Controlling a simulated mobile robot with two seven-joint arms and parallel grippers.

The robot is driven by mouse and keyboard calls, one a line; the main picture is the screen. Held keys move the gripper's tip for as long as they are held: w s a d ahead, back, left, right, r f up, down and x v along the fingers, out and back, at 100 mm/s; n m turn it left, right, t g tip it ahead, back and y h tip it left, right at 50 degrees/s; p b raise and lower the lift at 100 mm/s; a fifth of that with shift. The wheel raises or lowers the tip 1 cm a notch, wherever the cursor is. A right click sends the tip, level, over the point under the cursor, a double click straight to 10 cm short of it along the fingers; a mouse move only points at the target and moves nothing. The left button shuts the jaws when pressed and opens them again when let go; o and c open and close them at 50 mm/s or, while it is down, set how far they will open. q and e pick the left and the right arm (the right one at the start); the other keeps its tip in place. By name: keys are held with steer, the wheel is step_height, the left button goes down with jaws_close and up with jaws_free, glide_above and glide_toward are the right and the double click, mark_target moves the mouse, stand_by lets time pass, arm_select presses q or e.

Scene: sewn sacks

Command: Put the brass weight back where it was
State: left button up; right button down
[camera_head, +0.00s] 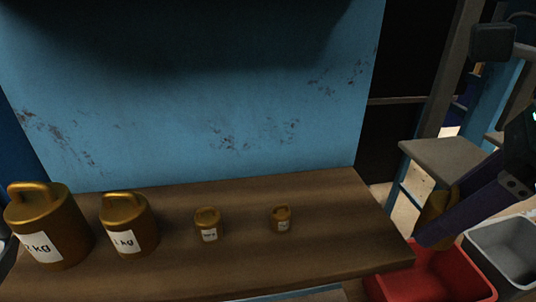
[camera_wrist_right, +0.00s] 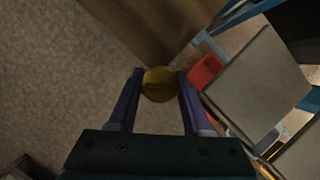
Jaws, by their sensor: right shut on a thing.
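A brass weight (camera_head: 437,208) is held between the purple fingers of my right gripper (camera_head: 432,228), at the right of the head view. It is partly hidden behind a finger there. In the right wrist view the weight (camera_wrist_right: 159,84) sits between the two fingertips (camera_wrist_right: 160,78), with a finger on each side. Its label does not show. The grip is in the air, right of the wooden shelf (camera_head: 330,225) and above the red bin. My left gripper is not in view.
On the shelf, from left, stand a large brass weight (camera_head: 62,225) with a "kg" label, a "1 kg" weight (camera_head: 125,215) and two small ones (camera_head: 208,220), (camera_head: 282,218). The shelf's right end is bare. A red bin (camera_head: 432,280) and a grey bin (camera_head: 505,250) stand at right.

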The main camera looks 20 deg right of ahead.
steer(key=shift+w+a+b, duration=0.45)
steer(key=shift+w+a, duration=0.1)
steer(key=shift+w, duration=0.35)
steer(key=p, duration=0.1)
glide_above(335, 212)
steer(key=s, duration=0.1)
steer(key=shift+s+d+r, duration=0.15)
steer(key=shift+d, duration=0.15)
steer(key=shift+f, duration=1.85)
steer(key=shift+f, duration=0.1)
steer(key=shift+c, duration=1.7)
jaws_free()
